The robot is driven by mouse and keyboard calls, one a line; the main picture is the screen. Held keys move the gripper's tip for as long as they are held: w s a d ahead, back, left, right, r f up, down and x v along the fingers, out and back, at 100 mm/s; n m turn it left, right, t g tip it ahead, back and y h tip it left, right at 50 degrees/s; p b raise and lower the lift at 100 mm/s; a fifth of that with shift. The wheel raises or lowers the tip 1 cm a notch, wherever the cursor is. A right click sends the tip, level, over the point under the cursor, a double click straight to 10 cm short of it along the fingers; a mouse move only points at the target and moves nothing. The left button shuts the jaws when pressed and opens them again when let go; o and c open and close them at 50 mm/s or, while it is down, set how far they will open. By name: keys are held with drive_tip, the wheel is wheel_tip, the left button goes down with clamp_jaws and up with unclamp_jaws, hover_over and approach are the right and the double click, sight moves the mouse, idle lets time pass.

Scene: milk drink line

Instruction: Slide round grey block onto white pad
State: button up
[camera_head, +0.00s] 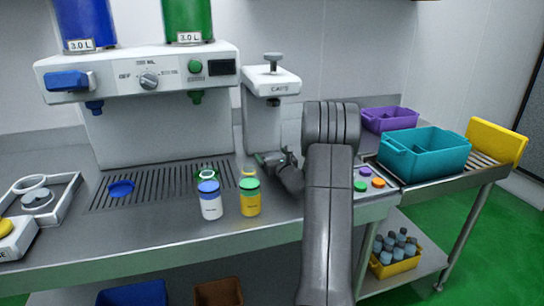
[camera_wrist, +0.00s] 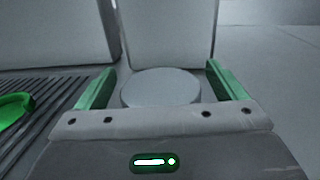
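My gripper (camera_head: 272,160) is low over the counter at the foot of the white capping stand (camera_head: 268,112). In the wrist view my gripper (camera_wrist: 162,85) has its green fingers spread wide. A round, flat-topped pale grey piece (camera_wrist: 161,87) shows between them, with a gap on each side, in front of the stand. I cannot tell whether it is the loose grey block or part of the stand, and its lower part is hidden by my gripper. Another round grey piece (camera_head: 37,199) lies in the white-rimmed tray at the left. No separate white pad can be made out clearly.
A white-and-blue bottle (camera_head: 211,206) and a yellow bottle with a green cap (camera_head: 250,202) stand left of my arm. Behind them is the slotted drip tray (camera_head: 145,190) with blue and green holders. Teal (camera_head: 428,155) and purple (camera_head: 390,119) crates are at the right.

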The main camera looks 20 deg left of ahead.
drive_tip(key=shift+s+d+f, duration=0.1)
drive_tip(key=shift+s+f, duration=0.1)
drive_tip(key=shift+f, duration=0.55)
drive_tip(key=shift+s+d+f, duration=0.1)
drive_tip(key=shift+s+d, duration=0.05)
drive_tip(key=shift+d, duration=0.05)
drive_tip(key=v, duration=0.4)
drive_tip(key=b+v, duration=0.1)
drive_tip(key=v, duration=0.2)
drive_tip(key=r+v, duration=0.1)
drive_tip(key=v, duration=0.3)
drive_tip(key=shift+s+d, duration=0.25)
drive_tip(key=shift+d, duration=0.05)
drive_tip(key=shift+r+b+v, duration=0.2)
drive_tip(key=shift+b+v, duration=0.3)
drive_tip(key=shift+v, duration=1.55)
drive_tip(key=shift+r+b+v, duration=0.2)
drive_tip(key=shift+b+v, duration=0.3)
drive_tip(key=shift+v, duration=1.5)
drive_tip(key=shift+a, duration=0.1)
drive_tip(key=shift+p+x, duration=0.9)
drive_tip(key=shift+x, duration=2.55)
